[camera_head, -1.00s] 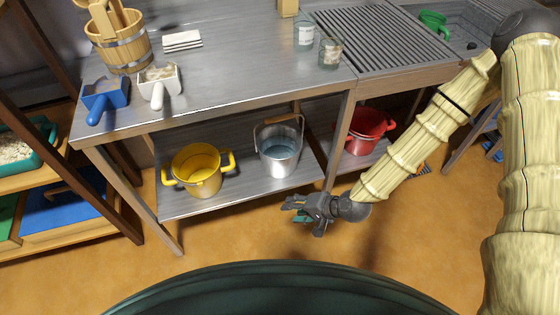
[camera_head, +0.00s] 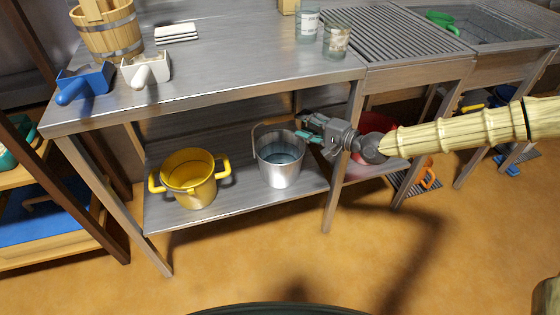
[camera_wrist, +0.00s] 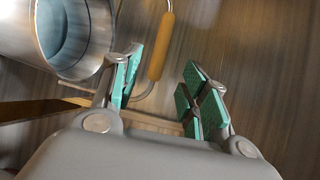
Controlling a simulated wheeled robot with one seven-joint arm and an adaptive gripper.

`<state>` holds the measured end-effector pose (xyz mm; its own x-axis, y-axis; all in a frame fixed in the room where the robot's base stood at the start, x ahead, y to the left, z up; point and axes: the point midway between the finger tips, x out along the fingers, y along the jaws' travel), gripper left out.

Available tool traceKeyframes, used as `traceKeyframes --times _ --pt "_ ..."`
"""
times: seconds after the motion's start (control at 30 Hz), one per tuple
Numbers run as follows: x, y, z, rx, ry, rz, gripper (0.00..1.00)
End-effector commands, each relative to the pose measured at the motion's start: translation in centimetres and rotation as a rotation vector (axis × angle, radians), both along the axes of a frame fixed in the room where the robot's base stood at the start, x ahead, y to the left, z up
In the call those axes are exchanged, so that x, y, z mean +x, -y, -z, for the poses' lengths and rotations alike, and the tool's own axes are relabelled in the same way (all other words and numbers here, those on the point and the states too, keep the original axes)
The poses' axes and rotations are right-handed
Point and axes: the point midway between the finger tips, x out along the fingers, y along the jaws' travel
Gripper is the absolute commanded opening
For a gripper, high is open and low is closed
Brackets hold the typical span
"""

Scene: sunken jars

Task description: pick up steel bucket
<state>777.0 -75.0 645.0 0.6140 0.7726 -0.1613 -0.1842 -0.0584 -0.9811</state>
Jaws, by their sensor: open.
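The steel bucket (camera_head: 281,170) stands upright on the lower shelf (camera_head: 240,208), with bluish contents or lining inside. Its wire handle is up, and the gripper partly hides it in the head view. My gripper (camera_head: 306,128) is at the bucket's upper right, close to the rim and handle. In the wrist view the bucket (camera_wrist: 92,66) is at the upper left. Its orange-brown handle grip (camera_wrist: 161,47) shows between the lines of my open teal-padded fingers (camera_wrist: 160,82), nearer the left one. The fingers hold nothing. I cannot tell whether the left finger touches the bucket.
A yellow pot (camera_head: 188,180) stands left of the bucket on the shelf. A red pot (camera_head: 377,124) is partly hidden behind my arm. The table top (camera_head: 230,75) hangs above, and a table leg (camera_head: 334,190) stands right of the bucket. The floor in front is clear.

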Motion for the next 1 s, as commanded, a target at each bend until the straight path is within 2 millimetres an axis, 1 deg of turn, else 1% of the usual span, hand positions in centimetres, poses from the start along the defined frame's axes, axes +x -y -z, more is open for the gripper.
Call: traceKeyframes --times 0.03,0.2,0.3,0.57,0.83,1.0 --pt "0.4 -0.7 0.2 -0.001 0.000 -0.001 0.44" --pt "1.6 -2.2 0.6 -0.001 -0.001 -0.001 0.44" --pt "2.1 -2.8 0.7 -0.002 -0.001 0.000 0.44" --pt "2.5 -3.5 0.8 -0.001 -0.001 -0.001 0.44" --pt "3.6 -6.1 1.4 -0.003 -0.001 -0.002 0.44" --pt "4.8 -7.4 1.6 -0.002 0.000 0.000 0.44"
